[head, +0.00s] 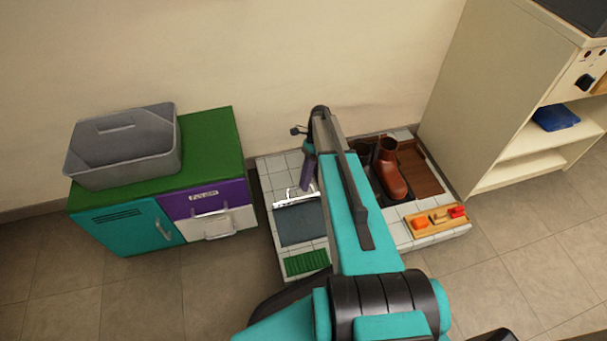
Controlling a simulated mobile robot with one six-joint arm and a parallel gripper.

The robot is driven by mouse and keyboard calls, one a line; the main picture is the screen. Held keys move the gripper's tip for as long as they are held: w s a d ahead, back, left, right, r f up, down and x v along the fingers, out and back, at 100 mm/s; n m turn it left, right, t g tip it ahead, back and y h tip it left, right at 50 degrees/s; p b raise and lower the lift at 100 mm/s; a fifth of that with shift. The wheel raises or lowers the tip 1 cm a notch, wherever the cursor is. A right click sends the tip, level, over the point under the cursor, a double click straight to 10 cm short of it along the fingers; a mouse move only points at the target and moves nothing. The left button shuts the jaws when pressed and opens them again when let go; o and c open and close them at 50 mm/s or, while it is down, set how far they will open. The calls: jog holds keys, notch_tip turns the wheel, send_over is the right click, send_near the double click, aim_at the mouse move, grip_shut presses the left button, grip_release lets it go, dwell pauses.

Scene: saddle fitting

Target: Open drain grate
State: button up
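A dark blue-grey square panel (302,224), which looks like the drain grate, lies in the left part of a white tiled platform. It looks flat, and fine detail is too small to make out. A bright silver bar (296,198) runs along its far edge. My arm reaches over the platform and its end points down. My gripper (305,188) is at the silver bar; I cannot tell whether it touches the bar. Its fingers are too small to show whether they are open or shut. My arm hides the platform right of the panel.
A green ribbed mat (306,263) lies just in front of the panel. Brown boots (391,172) stand in a dark tray at right, with a wooden board (436,222) of coloured pieces nearer. A cabinet (212,208) with a grey tub (124,148) stands left, shelves (530,150) right.

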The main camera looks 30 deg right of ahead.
jog(key=shift+s+a+r, duration=0.1)
jog(key=shift+s+a, duration=0.05)
jog(key=shift+s, duration=0.5)
jog(key=shift+s+a+r, duration=0.1)
jog(key=shift+s+a, duration=0.05)
jog(key=shift+s, duration=0.45)
jog(key=shift+f, duration=0.1)
